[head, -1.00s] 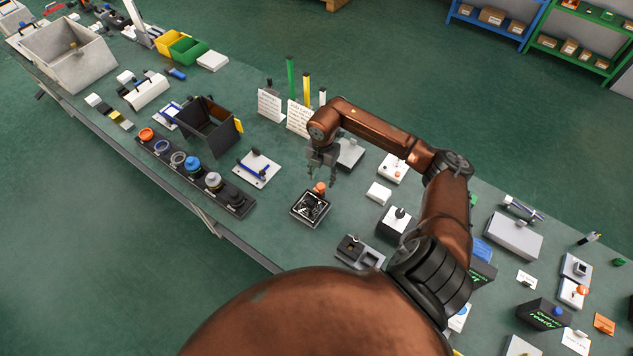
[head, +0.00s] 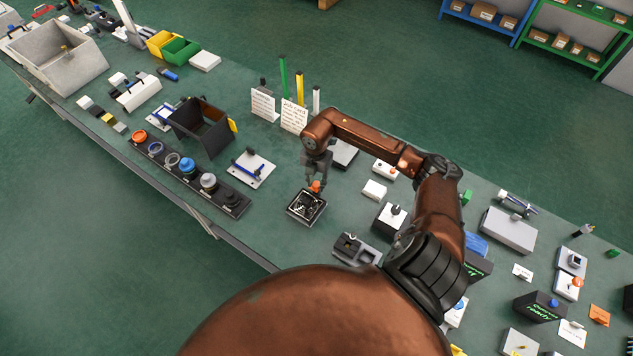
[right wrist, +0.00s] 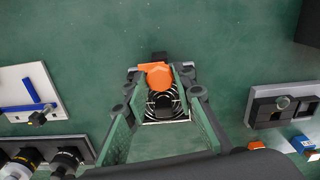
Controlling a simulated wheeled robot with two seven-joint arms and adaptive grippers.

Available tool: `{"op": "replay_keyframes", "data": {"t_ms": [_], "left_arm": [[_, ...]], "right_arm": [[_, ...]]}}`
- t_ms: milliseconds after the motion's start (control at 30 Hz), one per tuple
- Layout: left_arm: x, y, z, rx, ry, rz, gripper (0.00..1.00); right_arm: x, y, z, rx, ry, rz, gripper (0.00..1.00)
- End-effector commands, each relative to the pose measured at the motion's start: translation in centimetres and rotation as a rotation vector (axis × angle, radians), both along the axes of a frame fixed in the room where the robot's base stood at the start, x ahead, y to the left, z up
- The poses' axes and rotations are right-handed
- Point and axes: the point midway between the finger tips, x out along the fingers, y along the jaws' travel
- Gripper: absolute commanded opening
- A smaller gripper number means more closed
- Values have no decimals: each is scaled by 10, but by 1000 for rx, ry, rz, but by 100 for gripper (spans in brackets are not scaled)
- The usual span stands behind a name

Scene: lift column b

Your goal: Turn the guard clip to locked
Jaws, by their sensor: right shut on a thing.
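The guard clip is an orange knob-like piece (head: 315,186) at the back edge of a small black fan unit with a ring grille (head: 305,207). In the right wrist view the orange clip (right wrist: 158,75) sits between the fingertips, with the ring grille (right wrist: 165,103) just below it. My right gripper (head: 317,182) points down and is shut on the orange clip. Its fingertips (right wrist: 160,72) hide the clip's sides. I cannot read whether the clip is turned to locked. My left gripper is not in view.
A grey block fixture (head: 357,248) stands close to the fan's right. A white plate with a blue bar (head: 250,168) lies to its left, near a black rail of round parts (head: 190,175). White instruction cards (head: 294,116) stand behind. Bare bench surrounds the fan.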

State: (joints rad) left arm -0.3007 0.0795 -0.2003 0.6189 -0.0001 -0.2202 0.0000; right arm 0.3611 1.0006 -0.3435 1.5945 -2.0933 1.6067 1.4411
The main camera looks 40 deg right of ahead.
Motion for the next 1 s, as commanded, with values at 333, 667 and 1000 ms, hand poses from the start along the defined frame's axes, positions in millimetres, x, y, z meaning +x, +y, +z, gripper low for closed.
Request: {"op": "replay_keyframes", "data": {"t_ms": [333,667,1000], "left_arm": [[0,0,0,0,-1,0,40],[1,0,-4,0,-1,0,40],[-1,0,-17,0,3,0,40]], "right_arm": [[0,0,0,0,0,0,0],[1,0,0,-2,-1,78,0],[1,-1,-1,-3,-1,346,0]]}}
